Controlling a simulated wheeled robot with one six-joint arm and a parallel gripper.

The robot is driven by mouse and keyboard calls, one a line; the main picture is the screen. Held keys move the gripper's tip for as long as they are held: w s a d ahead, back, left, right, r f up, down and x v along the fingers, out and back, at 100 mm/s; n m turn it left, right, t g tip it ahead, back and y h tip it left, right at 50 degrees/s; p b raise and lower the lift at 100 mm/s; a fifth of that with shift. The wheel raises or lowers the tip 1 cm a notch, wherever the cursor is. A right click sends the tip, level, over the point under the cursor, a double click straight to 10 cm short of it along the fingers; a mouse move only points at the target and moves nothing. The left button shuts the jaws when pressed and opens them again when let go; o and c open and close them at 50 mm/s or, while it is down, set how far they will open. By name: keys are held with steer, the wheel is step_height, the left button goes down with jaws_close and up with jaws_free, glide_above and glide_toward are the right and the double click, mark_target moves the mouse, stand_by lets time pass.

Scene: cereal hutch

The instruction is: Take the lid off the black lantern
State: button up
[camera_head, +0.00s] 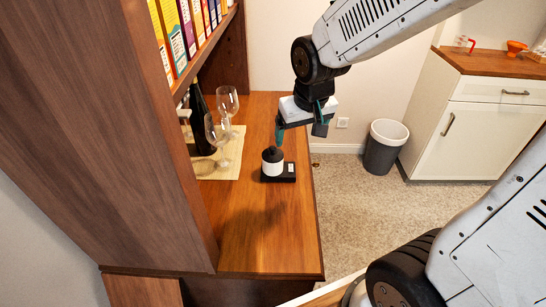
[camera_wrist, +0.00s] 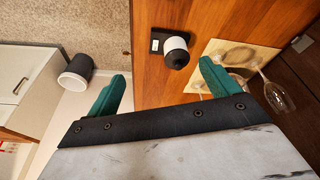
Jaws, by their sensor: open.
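Wine glasses (camera_head: 217,135) and a dark bottle (camera_head: 199,115) stand on a mat (camera_head: 230,163) left of the lantern. The tall hutch side (camera_head: 120,120) borders the counter (camera_head: 258,225). The front counter is clear. A grey bin (camera_head: 384,147) stands on the floor.

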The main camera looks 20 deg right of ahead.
mark_target(274, 152)
steer(key=shift+t, duration=0.5)
steer(key=w+f, duration=0.3)
steer(key=f, duration=0.1)
steer(key=w+a+f, duration=0.1)
steer(key=w+f, duration=0.2)
steer(key=f, duration=0.1)
steer(key=w+a+f, duration=0.1)
steer(key=w+f, duration=0.2)
steer(key=f, duration=0.1)
steer(key=shift+w+f, duration=0.1)
steer(key=shift+w, duration=0.3)
steer(key=shift+a+x, duration=0.15)
steer(key=shift+x, duration=1.25)
steer(key=shift+a+x, duration=0.15)
steer(key=shift+x, duration=1.25)
steer(key=shift+c, duration=0.4)
steer(key=c, duration=1)
